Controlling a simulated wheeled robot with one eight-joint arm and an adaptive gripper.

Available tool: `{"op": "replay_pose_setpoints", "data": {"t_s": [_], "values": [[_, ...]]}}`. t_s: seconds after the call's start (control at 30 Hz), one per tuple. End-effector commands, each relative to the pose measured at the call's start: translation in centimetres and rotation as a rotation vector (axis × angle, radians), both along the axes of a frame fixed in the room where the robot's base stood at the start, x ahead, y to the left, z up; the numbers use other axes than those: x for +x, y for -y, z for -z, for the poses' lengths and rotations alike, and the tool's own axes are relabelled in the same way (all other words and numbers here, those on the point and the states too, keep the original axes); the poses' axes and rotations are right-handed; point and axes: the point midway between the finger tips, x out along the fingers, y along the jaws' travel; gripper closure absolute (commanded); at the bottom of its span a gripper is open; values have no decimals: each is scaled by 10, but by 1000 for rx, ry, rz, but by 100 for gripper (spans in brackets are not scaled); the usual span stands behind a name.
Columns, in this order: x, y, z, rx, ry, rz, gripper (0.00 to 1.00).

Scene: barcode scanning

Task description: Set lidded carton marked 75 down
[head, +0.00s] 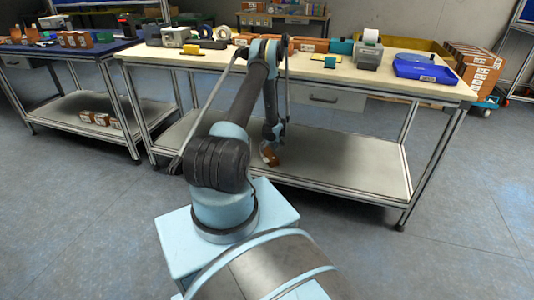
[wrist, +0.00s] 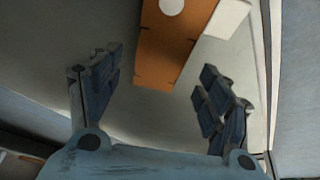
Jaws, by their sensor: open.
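A brown-orange carton (wrist: 165,55) with a white round mark lies on the lower shelf of the bench in front of me, and shows small in the head view (head: 268,157). No number can be read on it. A pale panel beside it may be its side. My gripper (wrist: 160,64) is open, with one finger to each side of the carton's near end. The fingers appear apart from it. In the head view my gripper (head: 270,146) is low at the shelf, partly hidden by my arm.
The lower shelf (head: 345,170) is otherwise bare. The bench top (head: 420,88) above carries a blue tray (head: 424,69), a label printer (head: 369,52) and several cartons. A bench post edges the wrist view's right. Small cartons (head: 98,118) lie on the left bench's lower shelf.

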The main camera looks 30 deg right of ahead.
Motion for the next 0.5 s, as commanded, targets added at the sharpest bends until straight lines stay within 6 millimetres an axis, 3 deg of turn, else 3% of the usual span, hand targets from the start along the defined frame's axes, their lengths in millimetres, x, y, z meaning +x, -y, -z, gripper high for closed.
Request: {"op": "replay_pose_setpoints", "data": {"t_s": [0.3, 0.5], "values": [[-19, -2, -45, 0, 0, 1, 29], [-26, -2, -64, 0, 0, 0, 29]]}}
